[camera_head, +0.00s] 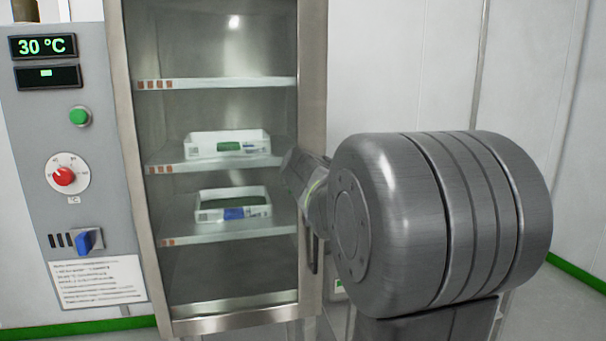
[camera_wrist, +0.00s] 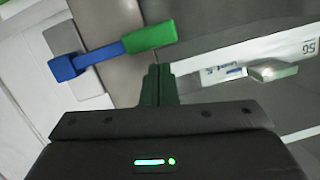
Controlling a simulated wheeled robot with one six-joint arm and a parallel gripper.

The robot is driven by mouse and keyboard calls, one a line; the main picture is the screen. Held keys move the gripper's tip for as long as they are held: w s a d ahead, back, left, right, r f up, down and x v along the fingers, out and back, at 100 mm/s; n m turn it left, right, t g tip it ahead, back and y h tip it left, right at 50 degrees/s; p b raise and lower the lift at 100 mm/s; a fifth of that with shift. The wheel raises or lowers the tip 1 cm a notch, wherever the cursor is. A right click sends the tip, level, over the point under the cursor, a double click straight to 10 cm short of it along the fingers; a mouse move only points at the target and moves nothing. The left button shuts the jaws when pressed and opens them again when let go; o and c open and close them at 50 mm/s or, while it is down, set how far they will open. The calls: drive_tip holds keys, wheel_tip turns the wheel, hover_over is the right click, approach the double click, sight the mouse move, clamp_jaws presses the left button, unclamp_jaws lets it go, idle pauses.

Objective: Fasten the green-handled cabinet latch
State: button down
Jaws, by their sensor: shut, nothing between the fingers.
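The latch shows in the wrist view, with a green handle (camera_wrist: 150,37), a blue arm (camera_wrist: 98,55) and a blue block at its left end on a grey plate. The handle points to the right, across a grey-brown frame. My gripper (camera_wrist: 157,70) is shut and empty, its dark green fingertips just below the green handle in the picture; whether they touch it I cannot tell. In the head view the cabinet (camera_head: 220,318) stands in the middle, and my arm covers its right side. The latch and my gripper's fingertips cannot be made out there.
White trays (camera_head: 227,155) (camera_head: 232,217) sit on two of the cabinet's shelves. A grey control panel (camera_head: 40,140) at left carries a green button, red knob and blue switch (camera_head: 88,240). A dark vertical handle (camera_head: 314,252) is at the cabinet's right edge. White walls stand behind.

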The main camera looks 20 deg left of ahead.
drive_tip(key=shift+s+a+f+b, duration=0.1)
drive_tip(key=shift+f+b, duration=0.2)
drive_tip(key=shift+f, duration=0.1)
drive_tip(key=shift+s+a+f+b, duration=0.1)
drive_tip(key=shift+f+b, duration=0.15)
drive_tip(key=shift+f, duration=0.15)
drive_tip(key=shift+f, duration=0.15)
wheel_tip(320, 180, up, 5)
drive_tip(key=p, duration=0.3)
drive_tip(key=v, duration=1)
drive_tip(key=shift+a+f, duration=0.2)
drive_tip(key=shift+f, duration=0.05)
